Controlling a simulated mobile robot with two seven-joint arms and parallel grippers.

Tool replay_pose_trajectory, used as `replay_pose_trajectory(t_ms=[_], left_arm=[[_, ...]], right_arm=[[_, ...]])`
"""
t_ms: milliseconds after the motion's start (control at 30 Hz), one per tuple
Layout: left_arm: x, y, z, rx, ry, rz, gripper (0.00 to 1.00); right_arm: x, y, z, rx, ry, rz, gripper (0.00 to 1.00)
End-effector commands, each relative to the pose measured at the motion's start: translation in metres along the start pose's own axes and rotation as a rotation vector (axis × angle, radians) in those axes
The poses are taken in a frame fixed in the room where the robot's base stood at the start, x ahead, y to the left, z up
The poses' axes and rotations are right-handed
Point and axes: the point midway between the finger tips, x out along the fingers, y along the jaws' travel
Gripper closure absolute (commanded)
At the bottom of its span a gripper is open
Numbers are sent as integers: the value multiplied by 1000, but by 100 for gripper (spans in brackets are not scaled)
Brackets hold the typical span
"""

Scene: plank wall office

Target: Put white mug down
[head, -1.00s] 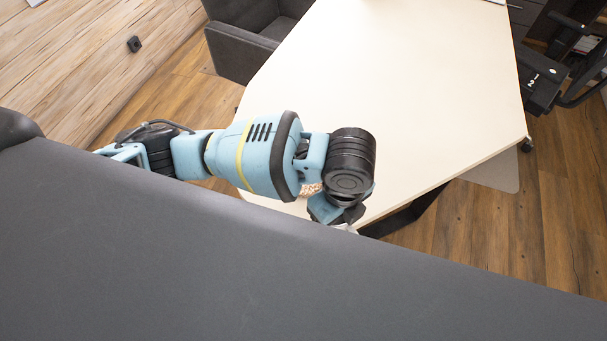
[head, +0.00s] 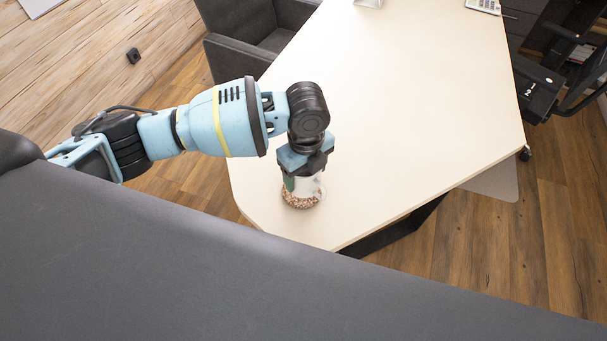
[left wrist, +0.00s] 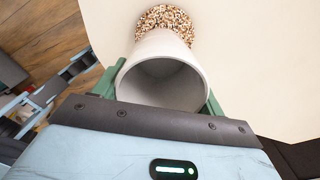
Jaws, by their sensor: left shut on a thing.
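The white mug (head: 311,185) is in my left gripper (head: 302,180), over the near part of the pale table. In the left wrist view the mug (left wrist: 163,75) has its open rim toward the camera and is empty, with the green fingers of my left gripper (left wrist: 162,88) on either side of it. A round brown-speckled mat (head: 298,201) lies on the table below the mug and also shows past the mug's far end in the left wrist view (left wrist: 166,17). I cannot tell whether the mug touches the mat. My right gripper is not in view.
The pale table (head: 400,110) is mostly clear. A calculator (head: 484,5) and a small pale object (head: 368,3) are at its far edge. A dark armchair (head: 245,40) stands at the far left and a black office chair (head: 560,85) at the right.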

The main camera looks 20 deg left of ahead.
Motion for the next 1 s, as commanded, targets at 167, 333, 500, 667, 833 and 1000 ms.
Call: replay_pose_trajectory(t_ms=[167,333,500,667,833,1000], left_arm=[[0,-3,12,-5,-2,-2,61],[25,-3,13,-2,-1,1,61],[35,-4,13,-2,-2,-4,61],[35,-4,13,-1,-2,-4,61],[39,-4,13,-2,-1,-3,61],[39,-4,13,-1,-1,-2,10]], right_arm=[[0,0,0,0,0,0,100],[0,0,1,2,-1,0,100],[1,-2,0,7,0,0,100],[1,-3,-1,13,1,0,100],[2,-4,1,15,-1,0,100],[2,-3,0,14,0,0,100]])
